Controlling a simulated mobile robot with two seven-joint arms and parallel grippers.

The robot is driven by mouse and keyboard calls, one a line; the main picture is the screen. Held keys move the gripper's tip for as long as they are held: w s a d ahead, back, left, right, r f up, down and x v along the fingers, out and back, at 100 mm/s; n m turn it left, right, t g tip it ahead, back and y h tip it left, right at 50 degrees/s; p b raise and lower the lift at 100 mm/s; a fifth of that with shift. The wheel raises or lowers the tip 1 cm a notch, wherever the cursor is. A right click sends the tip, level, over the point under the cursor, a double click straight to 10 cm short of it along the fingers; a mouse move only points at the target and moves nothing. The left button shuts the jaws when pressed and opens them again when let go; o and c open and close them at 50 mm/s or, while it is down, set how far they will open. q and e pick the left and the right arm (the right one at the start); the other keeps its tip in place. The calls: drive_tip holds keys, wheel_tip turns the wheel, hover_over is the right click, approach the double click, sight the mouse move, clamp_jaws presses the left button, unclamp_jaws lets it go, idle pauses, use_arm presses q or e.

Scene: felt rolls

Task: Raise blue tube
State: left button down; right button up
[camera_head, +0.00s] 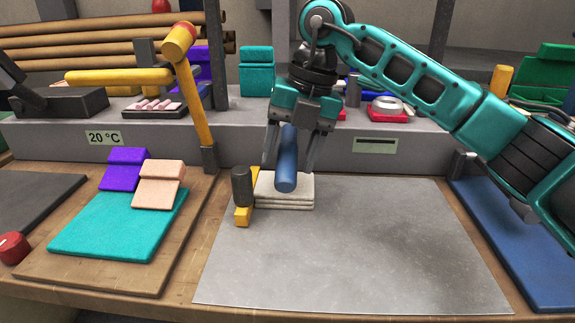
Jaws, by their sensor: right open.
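The blue tube (287,160) stands out over a small stack of cream felt sheets (300,190) on the grey mat. My right gripper (289,160) comes from above, with one finger on each side of the tube. Its jaws are open, and a gap shows between the tube and the fingers. The tube's near end is round and faces me. Its far end is hidden under the gripper body. I cannot tell whether the tube rests on the stack. My left gripper is not in view.
A yellow block with a dark cylinder (242,187) stands just left of the stack. Teal, purple and pink felt pieces lie on a board (100,275). The grey mat's front (350,265) is clear.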

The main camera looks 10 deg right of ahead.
drive_tip(key=shift+x, duration=0.8)
clamp_jaws()
